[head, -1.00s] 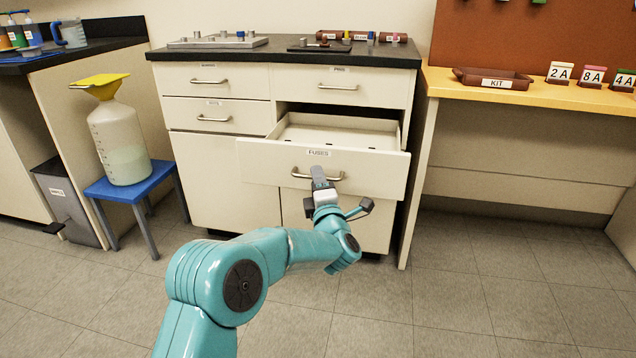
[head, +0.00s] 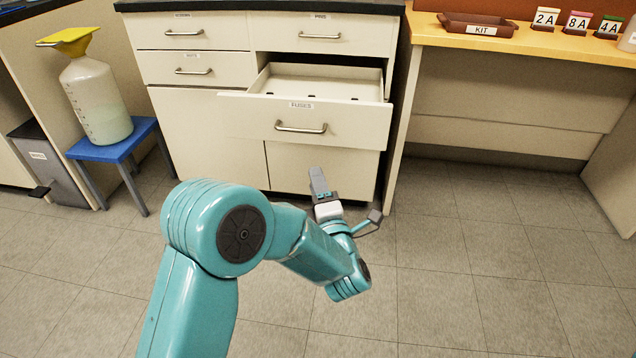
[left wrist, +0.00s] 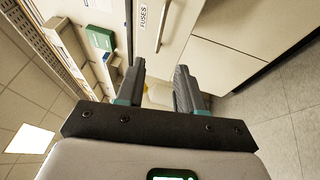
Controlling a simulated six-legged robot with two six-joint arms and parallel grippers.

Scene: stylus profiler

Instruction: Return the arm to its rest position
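My left gripper (head: 319,182) is in front of the cabinet, below the FUSES drawer's handle (head: 301,127) in the head view, and clear of it. In the left wrist view, the two fingers of my left gripper (left wrist: 160,84) stand apart with nothing held between them. The FUSES drawer (head: 355,125) is pulled open. Its handle also shows in the left wrist view (left wrist: 162,25), beyond the fingers. My right gripper is out of view.
A KIT tray (head: 450,29) and fuse boxes marked 2A, 8A and 4A sit on the yellow bench (head: 560,44) at right. A jug with a yellow funnel (head: 95,100) stands on a blue stool (head: 110,150) at left. The floor around my arm is clear.

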